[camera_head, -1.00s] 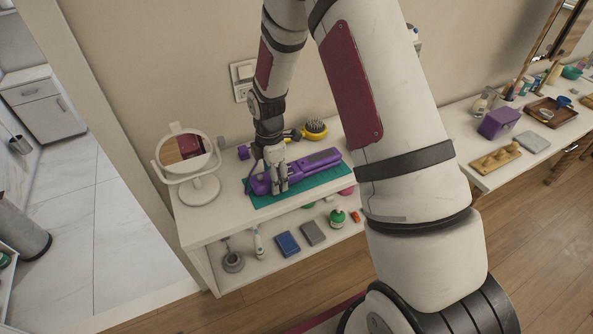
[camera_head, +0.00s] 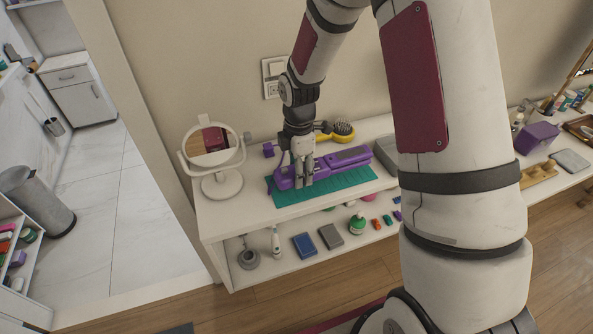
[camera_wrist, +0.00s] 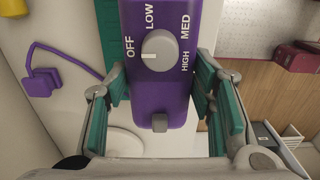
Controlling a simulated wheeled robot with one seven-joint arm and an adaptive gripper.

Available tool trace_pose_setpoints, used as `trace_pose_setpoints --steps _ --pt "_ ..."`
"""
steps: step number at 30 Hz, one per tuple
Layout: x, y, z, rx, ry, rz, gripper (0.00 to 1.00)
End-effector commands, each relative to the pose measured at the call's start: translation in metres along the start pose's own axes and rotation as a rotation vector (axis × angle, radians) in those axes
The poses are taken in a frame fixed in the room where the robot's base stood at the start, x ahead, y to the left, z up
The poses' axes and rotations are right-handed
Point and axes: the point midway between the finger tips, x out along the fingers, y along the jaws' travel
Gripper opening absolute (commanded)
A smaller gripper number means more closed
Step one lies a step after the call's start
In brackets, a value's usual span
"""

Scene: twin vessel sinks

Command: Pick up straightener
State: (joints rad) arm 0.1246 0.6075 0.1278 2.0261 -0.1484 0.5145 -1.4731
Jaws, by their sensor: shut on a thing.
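The purple straightener (camera_head: 348,158) lies along a green mat (camera_head: 335,188) on the white shelf top in the head view. My gripper (camera_head: 303,178) comes down from above onto its left part, with the fingers on either side of the body. In the wrist view the straightener (camera_wrist: 160,90) fills the middle, with a grey dial marked OFF, LOW, MED and HIGH. The fingers of my gripper (camera_wrist: 158,98) flank it, shut on it. A purple cord and plug (camera_wrist: 40,80) show at the left. I cannot tell whether the straightener is clear of the mat.
A round mirror (camera_head: 212,150) stands left of the mat. A yellow hairbrush (camera_head: 340,130) lies behind the straightener, and a grey box (camera_head: 387,152) stands to its right. The lower shelf holds several small items, including a blue box (camera_head: 304,245).

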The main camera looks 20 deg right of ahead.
Motion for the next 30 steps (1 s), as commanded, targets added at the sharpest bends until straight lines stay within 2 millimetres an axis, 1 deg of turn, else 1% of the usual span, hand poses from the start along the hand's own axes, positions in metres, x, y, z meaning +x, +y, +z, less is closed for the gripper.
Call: trace_pose_setpoints --steps 1,9,12,15,18,22,26,30 --pt "-0.002 -0.014 -0.001 0.0 -0.001 -0.003 0.06" --pt "-0.008 -0.082 -0.007 -0.002 -0.001 -0.002 0.06" --pt "-0.01 -0.104 -0.009 -0.001 -0.001 -0.002 0.06" --pt "-0.012 -0.121 -0.011 -0.001 0.0 -0.002 0.06" --pt "-0.013 -0.133 -0.012 0.0 0.0 -0.001 0.06" --pt "-0.014 -0.142 -0.013 -0.001 0.0 0.0 0.06" --pt "-0.014 -0.145 -0.013 -0.001 0.0 0.0 0.06" --pt "-0.014 -0.139 -0.013 0.001 -0.001 0.001 0.06"
